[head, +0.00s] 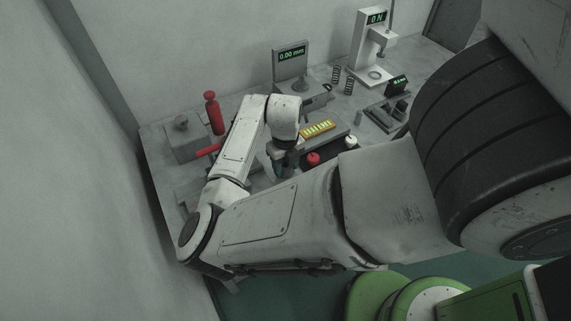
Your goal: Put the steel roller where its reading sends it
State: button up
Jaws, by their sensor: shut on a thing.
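My gripper (283,170) points down over the middle of the bench, left of the red-capped thing. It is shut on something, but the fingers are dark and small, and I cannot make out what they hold. No steel roller shows clearly; a small grey upright cylinder (358,117) stands on the bench right of the yellow rack, and I cannot tell what it is. A gauge (291,55) at the back reads 0.00 mm. A small dark display (397,82) at the right has a reading too small to be sure of. A press-like stand (377,17) reads 0 N.
A yellow slotted rack (318,129), a red-capped thing (313,158) and a white-capped thing (351,142) lie close right of my gripper. Two springs (336,75) stand behind. A red bottle (215,112) and grey block (183,138) are at left. My arm hides the bench's front.

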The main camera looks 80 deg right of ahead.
jog(key=shift+f, duration=0.2)
jog(key=o, duration=1.2)
jog(key=shift+r, duration=0.1)
